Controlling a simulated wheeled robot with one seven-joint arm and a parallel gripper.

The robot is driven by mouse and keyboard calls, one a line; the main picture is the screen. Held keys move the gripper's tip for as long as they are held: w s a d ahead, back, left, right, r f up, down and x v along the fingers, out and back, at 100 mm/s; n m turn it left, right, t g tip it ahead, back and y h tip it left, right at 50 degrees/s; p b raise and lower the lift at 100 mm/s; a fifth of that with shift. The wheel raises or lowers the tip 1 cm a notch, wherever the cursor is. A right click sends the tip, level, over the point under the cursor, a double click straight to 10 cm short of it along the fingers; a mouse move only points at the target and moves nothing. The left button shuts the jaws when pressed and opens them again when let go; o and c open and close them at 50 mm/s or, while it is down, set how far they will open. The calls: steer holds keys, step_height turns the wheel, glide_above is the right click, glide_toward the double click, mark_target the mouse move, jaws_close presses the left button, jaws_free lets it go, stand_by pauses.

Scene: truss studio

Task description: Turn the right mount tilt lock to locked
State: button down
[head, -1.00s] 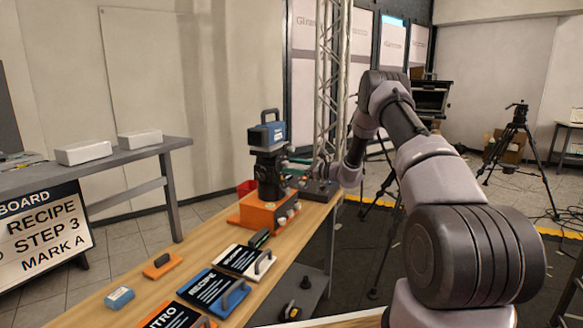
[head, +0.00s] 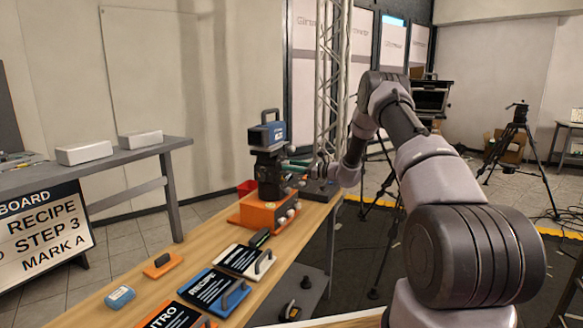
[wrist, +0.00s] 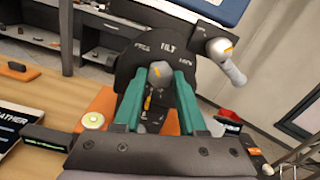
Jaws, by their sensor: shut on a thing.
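The mount is black, on an orange base (head: 262,212) on the wooden bench, with a blue handled unit (head: 266,134) on top. In the wrist view its dark plate (wrist: 128,72) reads TILT, with smaller words at left and right that look like FREE and LOCK. The grey tilt lock knob (wrist: 160,72) sits below TILT and has an orange mark; its exact setting is hard to read. My gripper (wrist: 160,82) has its green fingers shut on this knob, one on each side. In the head view my gripper (head: 293,168) reaches the mount from the right.
A second grey knob (wrist: 222,55) with a pale handle juts out at the plate's upper right. Small knobs line the orange base. Cards with handles, including a blue one (head: 212,288), lie on the near bench. A truss (head: 330,90) stands just behind my gripper.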

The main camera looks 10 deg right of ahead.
steer(key=shift+m, duration=8.5)
steer(key=shift+c, duration=2.3)
jaws_free()
steer(key=v, duration=1.1)
